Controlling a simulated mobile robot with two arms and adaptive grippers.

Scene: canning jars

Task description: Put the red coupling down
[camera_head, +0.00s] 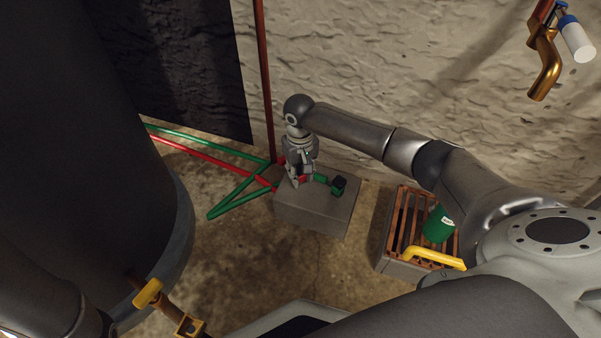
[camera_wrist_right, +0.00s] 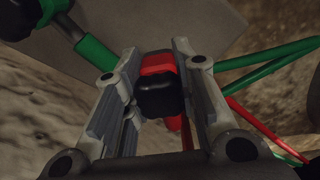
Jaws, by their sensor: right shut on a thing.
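In the head view only a little red shows at the fingers. I cannot tell whether the coupling touches the block's top. A green coupling with a black end (camera_head: 338,186) lies on the block, right of the gripper; it also shows at the upper left in the wrist view (camera_wrist_right: 95,51). My left gripper is not in view.
Green pipes (camera_head: 233,196) and red pipes (camera_head: 205,156) run left of the block. A slatted crate (camera_head: 397,222) with a green cup (camera_head: 438,225) stands to the right. A large dark tank (camera_head: 75,150) fills the left. The block's front top is bare.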

